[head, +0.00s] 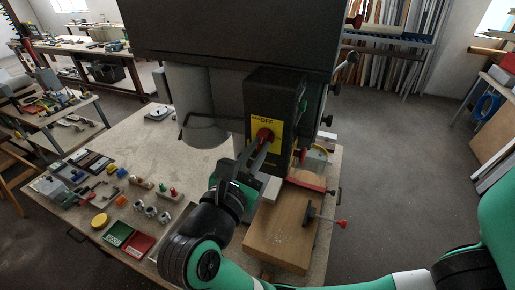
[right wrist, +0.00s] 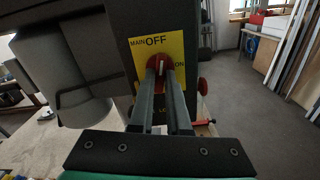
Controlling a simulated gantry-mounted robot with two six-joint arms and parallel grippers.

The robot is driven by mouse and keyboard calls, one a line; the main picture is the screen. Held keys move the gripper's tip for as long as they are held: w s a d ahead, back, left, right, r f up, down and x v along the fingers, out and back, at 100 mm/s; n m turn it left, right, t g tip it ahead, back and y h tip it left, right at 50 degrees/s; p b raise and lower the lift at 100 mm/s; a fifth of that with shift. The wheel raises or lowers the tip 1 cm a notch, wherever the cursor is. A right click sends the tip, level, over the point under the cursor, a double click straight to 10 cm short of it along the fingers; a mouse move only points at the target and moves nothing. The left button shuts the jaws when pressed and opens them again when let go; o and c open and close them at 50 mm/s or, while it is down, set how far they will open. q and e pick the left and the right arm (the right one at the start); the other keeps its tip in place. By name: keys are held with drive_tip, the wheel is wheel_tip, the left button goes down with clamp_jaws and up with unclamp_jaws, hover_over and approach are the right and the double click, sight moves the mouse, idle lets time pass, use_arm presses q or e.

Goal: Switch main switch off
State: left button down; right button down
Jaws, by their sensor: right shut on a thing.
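The main switch is a red knob (head: 264,134) on a yellow plate (head: 275,128) on the side of the dark machine. In the right wrist view the yellow plate (right wrist: 176,47) reads OFF at the top and ON at the right. The red knob (right wrist: 158,61) has a pale bar that looks roughly upright, leaning slightly toward the right; the fingers hide part of it. My right gripper (head: 260,143) is shut on the knob; its two fingers also show in the right wrist view (right wrist: 162,75), one on each side of the bar. My left gripper is not in view.
The machine's dark body (head: 240,40) overhangs the knob, with a grey cylinder (head: 192,95) to its left. Below are a wooden block (head: 285,225) and a clamp with a red end (head: 341,223). Small parts and tools lie on the table at left. Floor is clear at right.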

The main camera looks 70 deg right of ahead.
drive_tip(key=shift+n, duration=1.3)
drive_tip(key=c, duration=0.9)
unclamp_jaws()
drive_tip(key=a+b, duration=0.1)
drive_tip(key=a, duration=1)
drive_tip(key=shift+w+a+b, duration=0.15)
drive_tip(key=shift+a+b, duration=0.15)
drive_tip(key=shift+b, duration=0.1)
